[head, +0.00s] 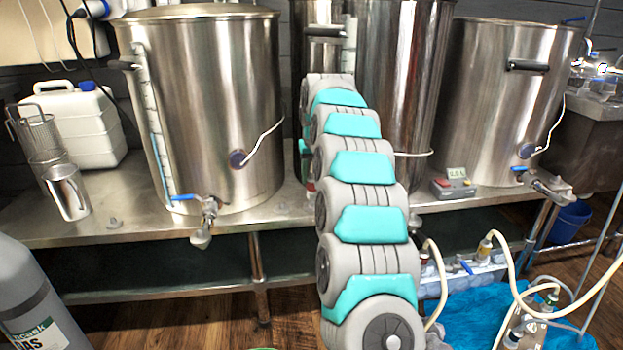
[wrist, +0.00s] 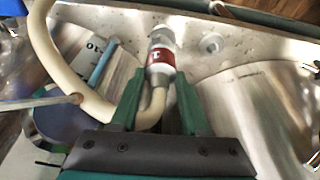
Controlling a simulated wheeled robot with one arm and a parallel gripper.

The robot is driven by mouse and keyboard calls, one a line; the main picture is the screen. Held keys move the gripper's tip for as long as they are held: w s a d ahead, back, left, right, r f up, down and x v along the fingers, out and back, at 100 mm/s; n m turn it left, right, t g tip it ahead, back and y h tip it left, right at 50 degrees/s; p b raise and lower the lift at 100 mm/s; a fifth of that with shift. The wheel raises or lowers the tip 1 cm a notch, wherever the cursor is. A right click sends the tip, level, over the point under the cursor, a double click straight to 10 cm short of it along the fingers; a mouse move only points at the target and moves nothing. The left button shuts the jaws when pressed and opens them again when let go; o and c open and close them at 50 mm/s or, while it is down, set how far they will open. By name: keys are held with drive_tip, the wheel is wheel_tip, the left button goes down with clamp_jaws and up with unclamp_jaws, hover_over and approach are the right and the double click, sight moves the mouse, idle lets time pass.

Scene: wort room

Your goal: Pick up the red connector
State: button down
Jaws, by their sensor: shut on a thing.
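The red connector (wrist: 161,62) is a pale, metallic-looking fitting with a red band, seen in the wrist view. A beige hose (wrist: 45,50) curves down the left and bends up to its lower end. My gripper (wrist: 159,76) has its two green fingers on either side of the connector and is shut on it, near its lower end. In the head view my own arm hides the gripper, and I cannot clearly make out the connector there.
Steel kettles (head: 212,110) with blue-handled valves stand on a metal bench (head: 130,218). A red-and-grey control box (head: 453,184) sits at the bench's right. A white jug (head: 95,125) and metal pitcher (head: 67,192) stand left. Hoses (head: 440,285) run over a blue cloth (head: 470,318) at lower right.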

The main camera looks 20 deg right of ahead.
drive_tip(key=s+d+r+b, duration=0.1)
drive_tip(key=s+d, duration=0.2)
drive_tip(key=s, duration=1.2)
drive_tip(key=shift+d+r+b, duration=0.2)
drive_tip(key=shift+r+b, duration=0.05)
drive_tip(key=shift+b, duration=0.05)
drive_tip(key=shift+r, duration=0.1)
wheel_tip(320, 180, up, 4)
drive_tip(key=shift+r+p, duration=0.15)
drive_tip(key=shift+p, duration=0.7)
